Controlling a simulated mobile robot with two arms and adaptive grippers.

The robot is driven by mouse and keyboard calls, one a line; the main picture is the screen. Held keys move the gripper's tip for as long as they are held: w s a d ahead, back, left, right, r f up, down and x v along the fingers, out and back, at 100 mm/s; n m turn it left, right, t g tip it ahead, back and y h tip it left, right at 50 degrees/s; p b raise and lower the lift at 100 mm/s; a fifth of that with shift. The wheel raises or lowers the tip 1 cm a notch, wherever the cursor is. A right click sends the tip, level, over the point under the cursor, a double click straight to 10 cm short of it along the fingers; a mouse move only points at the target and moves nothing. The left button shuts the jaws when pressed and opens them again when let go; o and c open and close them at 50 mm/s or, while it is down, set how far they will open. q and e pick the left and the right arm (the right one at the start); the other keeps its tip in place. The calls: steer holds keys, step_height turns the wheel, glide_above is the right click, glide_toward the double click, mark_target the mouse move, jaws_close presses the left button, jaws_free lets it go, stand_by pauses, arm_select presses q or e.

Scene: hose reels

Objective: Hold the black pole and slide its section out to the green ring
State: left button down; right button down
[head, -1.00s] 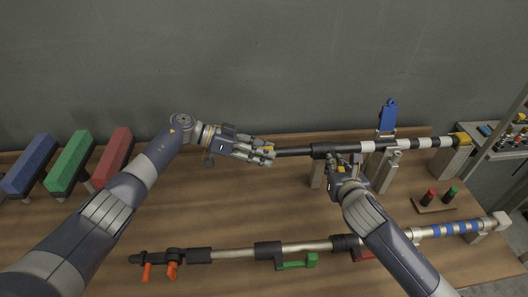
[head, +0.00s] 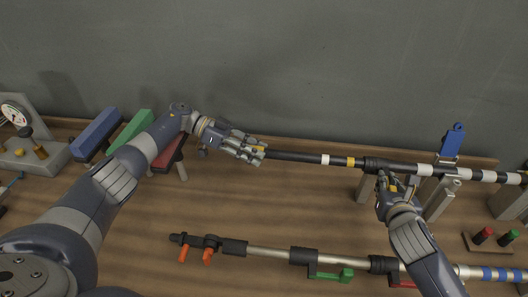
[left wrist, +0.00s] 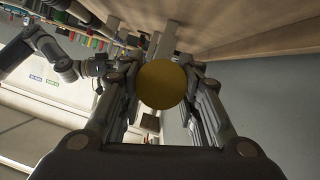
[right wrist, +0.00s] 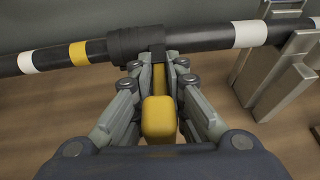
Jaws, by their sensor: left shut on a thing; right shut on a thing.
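The black pole (head: 408,168) lies across posts along the back of the table. Its thin inner section (head: 295,156) sticks out to the left from a black collar (head: 375,165). A white ring (head: 325,159) and a yellow ring (head: 350,162) show on it, the yellow one nearer the collar; no green ring is visible. My left gripper (head: 260,154) is shut on the section's round yellow end (left wrist: 165,85). My right gripper (head: 384,182) is shut on a yellow lever (right wrist: 158,120) below the collar, which the right wrist view also shows (right wrist: 137,44).
A second, silver pole (head: 275,254) with orange grips and a green handle lies in front. Blue, green (head: 131,130) and red blocks stand behind my left arm. A gauge (head: 15,114) is at far left. Red and green buttons (head: 483,235) are at right.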

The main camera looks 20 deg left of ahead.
arm_select(q)
steer(key=c, duration=1.2)
jaws_free()
steer(key=shift+o, duration=0.2)
step_height(320, 180, up, 10)
steer(key=shift+f, duration=0.1)
